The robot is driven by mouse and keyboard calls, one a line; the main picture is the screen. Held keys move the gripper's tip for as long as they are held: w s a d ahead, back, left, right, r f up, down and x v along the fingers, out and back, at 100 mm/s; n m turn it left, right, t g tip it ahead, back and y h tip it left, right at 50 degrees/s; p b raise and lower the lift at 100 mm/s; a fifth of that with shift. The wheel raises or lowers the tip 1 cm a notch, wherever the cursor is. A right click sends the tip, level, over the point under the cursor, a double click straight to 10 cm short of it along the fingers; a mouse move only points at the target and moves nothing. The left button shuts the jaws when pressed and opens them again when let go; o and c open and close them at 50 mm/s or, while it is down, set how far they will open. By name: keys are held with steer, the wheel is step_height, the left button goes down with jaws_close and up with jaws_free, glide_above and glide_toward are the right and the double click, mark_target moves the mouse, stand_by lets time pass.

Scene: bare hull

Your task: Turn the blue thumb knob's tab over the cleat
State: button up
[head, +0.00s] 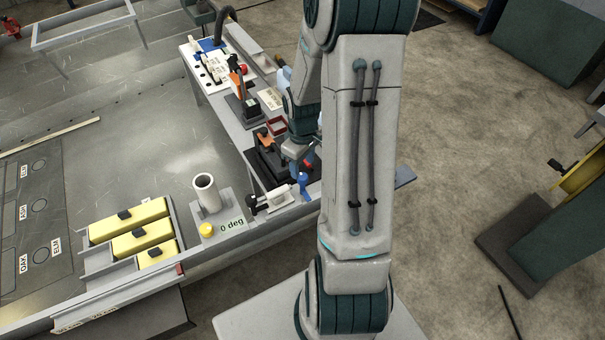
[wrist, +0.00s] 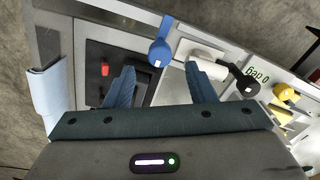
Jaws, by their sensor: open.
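The blue thumb knob (wrist: 161,50) stands at the far edge of the bench in the wrist view, with a round head and a narrower neck. In the head view the blue knob (head: 303,184) is beside a white cylinder (head: 278,198). My gripper (wrist: 158,72) is open and empty; its two dark teal fingers are spread to either side of the knob's line, with the knob beyond the tips. In the head view my gripper (head: 294,150) is partly hidden by my arm. I cannot pick out the cleat with certainty.
The white cylinder (wrist: 205,62) and a black knob (wrist: 244,84) lie right of the blue knob. A black plate with a red piece (wrist: 105,69) lies to the left. A "0 deg" label (head: 232,225), a grey tube (head: 207,193) and yellow blocks (head: 131,220) are farther left in the head view.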

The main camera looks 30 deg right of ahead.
mark_target(302, 176)
steer(key=shift+f, duration=2.5)
steer(key=c, duration=1)
